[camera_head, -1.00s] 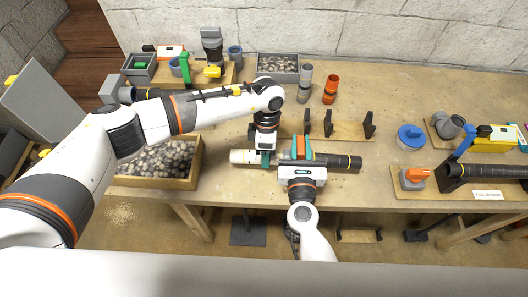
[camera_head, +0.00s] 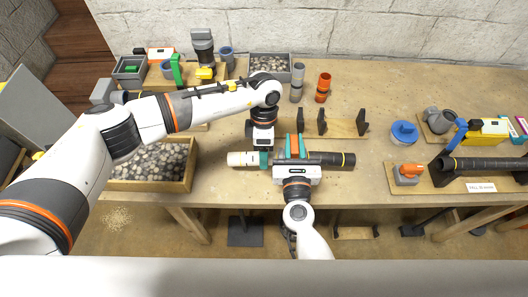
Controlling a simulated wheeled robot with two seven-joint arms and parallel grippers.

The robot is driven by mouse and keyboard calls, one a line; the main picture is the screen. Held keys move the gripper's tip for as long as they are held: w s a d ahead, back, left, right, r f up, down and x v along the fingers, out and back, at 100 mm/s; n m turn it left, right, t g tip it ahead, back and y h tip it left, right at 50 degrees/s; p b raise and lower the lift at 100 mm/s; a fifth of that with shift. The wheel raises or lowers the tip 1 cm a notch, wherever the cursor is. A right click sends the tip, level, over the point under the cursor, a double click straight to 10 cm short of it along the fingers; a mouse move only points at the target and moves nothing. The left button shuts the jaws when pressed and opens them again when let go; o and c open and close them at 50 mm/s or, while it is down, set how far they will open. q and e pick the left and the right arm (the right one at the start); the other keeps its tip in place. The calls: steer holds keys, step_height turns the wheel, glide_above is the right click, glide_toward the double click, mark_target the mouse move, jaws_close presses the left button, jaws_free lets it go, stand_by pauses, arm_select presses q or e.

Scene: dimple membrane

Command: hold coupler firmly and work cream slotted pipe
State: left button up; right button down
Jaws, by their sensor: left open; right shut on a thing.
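The cream slotted pipe (camera_head: 240,159) lies level near the front of the table, its free end to the left. My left gripper (camera_head: 263,159) reaches down over its right part, with teal fingertips open around or beside it; I cannot tell whether they touch. Slots on the pipe are too small to make out. My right gripper (camera_head: 297,148) comes from the front edge and is shut on the coupler, which is mostly hidden by the gripper. Something orange shows between its teal fingers.
A wooden box of gravel (camera_head: 186,178) stands at left, a grey gravel bin (camera_head: 285,66) at the back. Dark upright supports on a board (camera_head: 344,128) stand behind the pipe. Grey (camera_head: 297,84) and orange fittings (camera_head: 323,88) stand behind. A blue cap (camera_head: 404,133) lies right.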

steer(key=shift+s+f, duration=0.1)
steer(key=shift+f, duration=0.2)
arm_select(q)
steer(key=v, duration=1)
steer(key=shift+r, duration=0.3)
arm_select(e)
steer(key=c, duration=1.5)
jaws_free()
steer(key=o, duration=0.3)
steer(key=shift+r, duration=0.1)
steer(key=shift+o, duration=0.2)
steer(key=shift+r, duration=0.1)
